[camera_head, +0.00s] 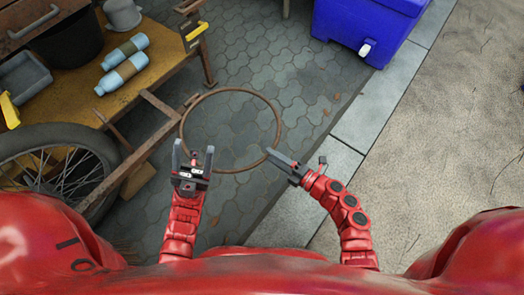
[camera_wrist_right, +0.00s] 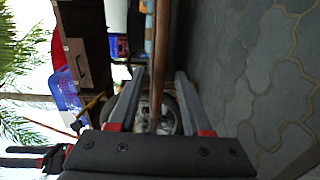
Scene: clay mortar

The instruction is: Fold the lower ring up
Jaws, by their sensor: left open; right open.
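A thin brown ring (camera_head: 231,89) sticks out from the right side of the wooden cart, with paving visible through it. My left gripper (camera_head: 193,150) is open at the ring's lower left, its fingers pointing up the picture. The rim passes behind or between these fingers; I cannot tell which. My right gripper (camera_head: 269,154) is open at the ring's lower right. In the right wrist view, a brown bar that looks like the ring's rim (camera_wrist_right: 162,45) runs between the two open fingers (camera_wrist_right: 158,80), apart from both.
The cart (camera_head: 165,62) at the left carries two blue-white bottles (camera_head: 123,63) and a grey pot (camera_head: 122,14). Its spoked wheel (camera_head: 58,160) is below. A blue cooler (camera_head: 370,22) stands at the upper right. Paving (camera_head: 300,75) right of the ring is clear.

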